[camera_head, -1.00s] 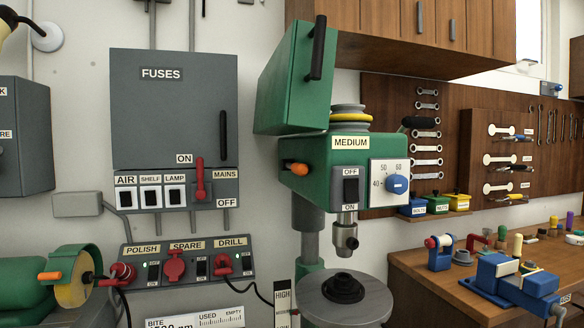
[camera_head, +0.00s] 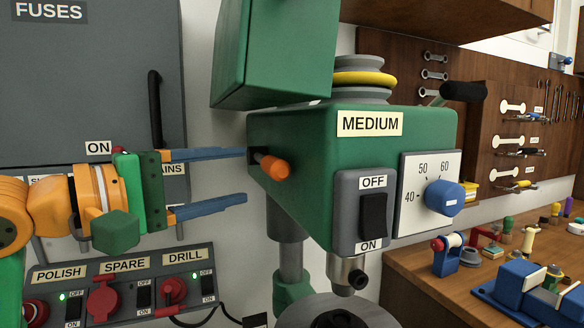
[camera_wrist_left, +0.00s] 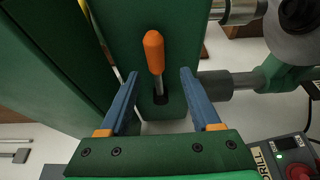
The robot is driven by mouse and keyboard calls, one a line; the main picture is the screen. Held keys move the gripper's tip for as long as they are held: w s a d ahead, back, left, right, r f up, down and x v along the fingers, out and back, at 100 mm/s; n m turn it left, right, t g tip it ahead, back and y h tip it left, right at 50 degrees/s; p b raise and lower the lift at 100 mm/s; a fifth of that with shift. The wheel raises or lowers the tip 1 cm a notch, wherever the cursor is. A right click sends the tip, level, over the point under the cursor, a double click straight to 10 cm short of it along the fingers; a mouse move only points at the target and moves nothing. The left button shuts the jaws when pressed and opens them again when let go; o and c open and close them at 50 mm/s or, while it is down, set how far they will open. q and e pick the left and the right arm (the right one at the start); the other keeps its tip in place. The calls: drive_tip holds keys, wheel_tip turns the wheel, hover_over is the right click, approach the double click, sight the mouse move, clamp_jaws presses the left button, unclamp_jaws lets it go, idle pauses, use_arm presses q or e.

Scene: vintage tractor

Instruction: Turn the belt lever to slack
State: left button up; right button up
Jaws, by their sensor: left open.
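The belt lever (camera_head: 274,166) is a short orange-tipped handle on the left side of the green drill press head (camera_head: 290,130). It sticks out of a dark slot, and in the left wrist view its orange tip (camera_wrist_left: 154,52) lies between and beyond the blue fingers. My left gripper (camera_head: 246,176) is open, its two blue fingers one above the other, just left of the lever and apart from it. The lever's grey shaft (camera_wrist_left: 158,86) shows in the slot. The yellow belt (camera_head: 365,78) sits on the pulleys above the head. My right gripper is out of view.
The raised green belt cover (camera_head: 290,50) hangs above the head. The black drill switch (camera_head: 373,216) and blue dial knob (camera_head: 444,197) are on the head's front. The socket panel (camera_head: 120,285) is below my left arm, and the grey fuse box (camera_head: 110,90) is behind it.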

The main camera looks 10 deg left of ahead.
sight(266, 169)
use_arm(q)
drive_tip(key=shift+w+d+r+p, duration=0.15)
drive_tip(key=shift+d+r+p, duration=0.2)
drive_tip(key=shift+d+p, duration=0.15)
drive_tip(key=shift+w+d+r+p, duration=0.1)
drive_tip(key=shift+d+r+p, duration=0.25)
drive_tip(key=shift+d, duration=0.25)
drive_tip(key=x, duration=0.2)
drive_tip(key=p+x, duration=0.1)
drive_tip(key=x, duration=0.1)
drive_tip(key=shift+f, duration=0.35)
drive_tip(key=shift+w+f, duration=0.15)
drive_tip(key=shift+w, duration=0.05)
drive_tip(key=shift+a, duration=0.1)
drive_tip(key=shift+s, duration=0.15)
drive_tip(key=shift+c, duration=0.6)
drive_tip(key=shift+s, duration=0.15)
clamp_jaws()
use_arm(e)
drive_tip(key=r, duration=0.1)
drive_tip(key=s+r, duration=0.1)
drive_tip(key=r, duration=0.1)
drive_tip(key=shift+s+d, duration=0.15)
